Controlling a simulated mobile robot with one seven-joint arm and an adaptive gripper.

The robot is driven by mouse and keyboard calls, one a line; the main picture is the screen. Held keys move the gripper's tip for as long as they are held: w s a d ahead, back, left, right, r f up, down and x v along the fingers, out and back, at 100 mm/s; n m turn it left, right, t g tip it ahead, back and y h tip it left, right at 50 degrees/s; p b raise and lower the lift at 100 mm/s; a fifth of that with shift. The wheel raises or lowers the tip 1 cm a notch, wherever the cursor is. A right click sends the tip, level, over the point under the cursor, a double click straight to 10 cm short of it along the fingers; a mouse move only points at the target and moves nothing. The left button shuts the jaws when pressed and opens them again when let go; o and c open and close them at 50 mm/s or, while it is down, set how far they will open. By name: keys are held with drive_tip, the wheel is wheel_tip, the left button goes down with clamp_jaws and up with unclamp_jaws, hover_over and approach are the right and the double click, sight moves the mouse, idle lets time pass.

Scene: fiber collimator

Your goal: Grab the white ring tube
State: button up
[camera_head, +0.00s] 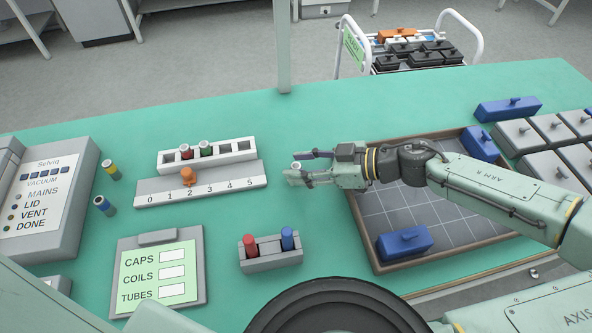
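A small tube with a white ring (296,166) shows as a pale round top between the fingertips of my gripper, to the right of the numbered scale. Its lower part is hidden by the near finger. My gripper (298,168) reaches in from the right, low over the green table. Its two fingers are spread, one on the far side and one on the near side of the tube. A gap seems to show beside the tube, and I cannot see firm contact.
A white rack (233,150) holds a red and a green tube behind the numbered scale (215,183). Yellow-ringed (111,170) and blue-ringed (104,206) tubes are at left. A grey block (272,262) holds red and blue tubes. A wood-rimmed tray (372,250) lies right.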

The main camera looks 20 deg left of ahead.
clamp_jaws()
drive_tip(key=shift+r, duration=0.15)
idle(0.5)
